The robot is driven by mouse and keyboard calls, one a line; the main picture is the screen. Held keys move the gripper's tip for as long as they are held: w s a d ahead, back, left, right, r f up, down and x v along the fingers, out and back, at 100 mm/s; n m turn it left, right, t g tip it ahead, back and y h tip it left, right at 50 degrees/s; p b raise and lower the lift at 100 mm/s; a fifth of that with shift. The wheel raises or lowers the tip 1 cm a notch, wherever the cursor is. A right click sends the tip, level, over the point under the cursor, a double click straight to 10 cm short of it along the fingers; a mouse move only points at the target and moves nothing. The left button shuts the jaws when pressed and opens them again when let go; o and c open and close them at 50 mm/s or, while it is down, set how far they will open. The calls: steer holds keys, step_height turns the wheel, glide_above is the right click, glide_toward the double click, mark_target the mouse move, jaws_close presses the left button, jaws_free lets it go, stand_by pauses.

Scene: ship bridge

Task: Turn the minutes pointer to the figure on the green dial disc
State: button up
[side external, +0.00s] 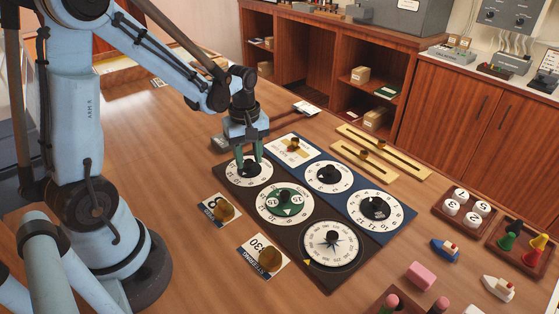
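My gripper (249,168) points down at the back-left white dial (237,180) on the dark board. Its green fingertips stand apart, one to each side of the dial's black pointer (248,171); I cannot tell whether they touch it. The fingers partly hide this dial. The green dial disc (287,210) sits at the centre of the front-neighbouring white dial, with small white figure discs on it, too small to read surely. Other dials with black pointers stand at the back right (330,174) and right (375,208). Which dial is for minutes is not legible.
A compass-like dial (331,246) is at the board's front. Brass slide rails (378,153) lie behind. Trays of pegs (522,243) and numbered discs (464,206), toy boats (445,250) and a pink block (421,275) are right.

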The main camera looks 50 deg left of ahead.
jaws_close()
steer(key=m, duration=1.2)
steer(key=shift+m, duration=1.8)
